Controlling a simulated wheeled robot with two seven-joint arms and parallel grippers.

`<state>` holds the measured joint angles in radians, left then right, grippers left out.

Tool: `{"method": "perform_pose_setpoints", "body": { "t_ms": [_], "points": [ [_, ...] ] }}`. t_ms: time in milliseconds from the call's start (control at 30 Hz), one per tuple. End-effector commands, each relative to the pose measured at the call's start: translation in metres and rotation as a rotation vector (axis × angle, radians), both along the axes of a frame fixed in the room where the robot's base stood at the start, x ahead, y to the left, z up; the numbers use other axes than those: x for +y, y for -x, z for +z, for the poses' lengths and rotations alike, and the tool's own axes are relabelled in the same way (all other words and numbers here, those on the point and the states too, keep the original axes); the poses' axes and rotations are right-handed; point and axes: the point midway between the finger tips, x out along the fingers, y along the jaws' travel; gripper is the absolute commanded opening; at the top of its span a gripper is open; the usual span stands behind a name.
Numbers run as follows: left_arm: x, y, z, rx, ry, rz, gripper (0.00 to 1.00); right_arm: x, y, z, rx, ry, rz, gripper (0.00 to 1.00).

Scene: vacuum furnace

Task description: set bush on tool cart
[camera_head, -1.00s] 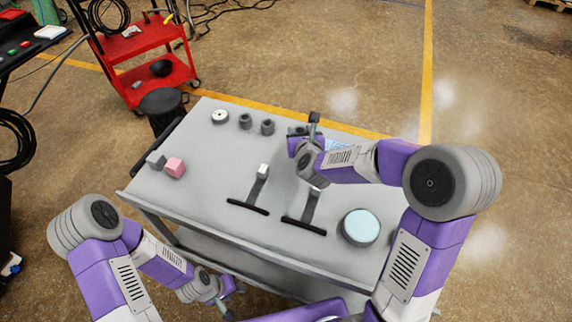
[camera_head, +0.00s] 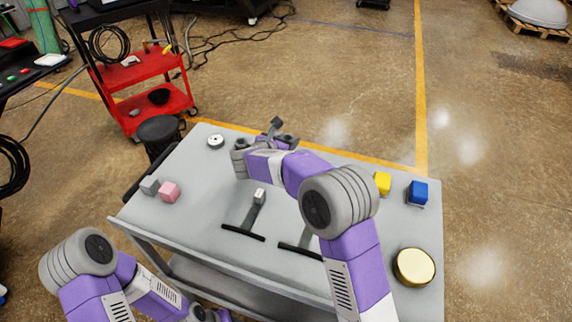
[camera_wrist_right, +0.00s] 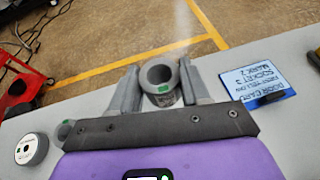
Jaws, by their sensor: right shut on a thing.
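My right gripper (camera_head: 277,128) is over the far edge of the grey table. I cannot tell whether the bush touches the table. A second grey ring (camera_wrist_right: 64,131) shows partly behind the gripper's left side. The red tool cart (camera_head: 135,76) stands on the floor beyond the table, at the upper left, with items on its shelves. My left arm is at the lower left; its fingers are out of frame.
A black stool (camera_head: 160,131) stands between table and cart.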

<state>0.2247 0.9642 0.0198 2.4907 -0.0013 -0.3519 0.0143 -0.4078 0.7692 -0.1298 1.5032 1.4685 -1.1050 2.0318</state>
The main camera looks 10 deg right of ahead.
Motion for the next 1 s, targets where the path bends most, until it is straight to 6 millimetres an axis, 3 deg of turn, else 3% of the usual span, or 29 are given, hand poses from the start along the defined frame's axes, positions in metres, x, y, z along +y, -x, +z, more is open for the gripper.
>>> {"method": "perform_pose_setpoints", "body": {
  "t_ms": [400,800,833,1000],
  "points": [
    [0.000,0.000,-0.019,0.000,0.000,0.000,0.43,0.000,0.000,-0.055,-0.003,0.000,0.001,0.00],
    [0.000,0.000,-0.022,0.000,0.000,0.000,0.43,0.000,0.000,-0.059,-0.005,-0.002,0.001,0.00],
    [0.000,0.000,-0.022,0.000,0.000,0.000,0.43,0.000,0.000,-0.059,-0.002,-0.002,0.001,0.49],
    [0.000,0.000,-0.021,0.000,0.000,0.000,0.43,0.000,0.000,-0.058,-0.002,-0.002,0.001,0.72]
  ]
}}
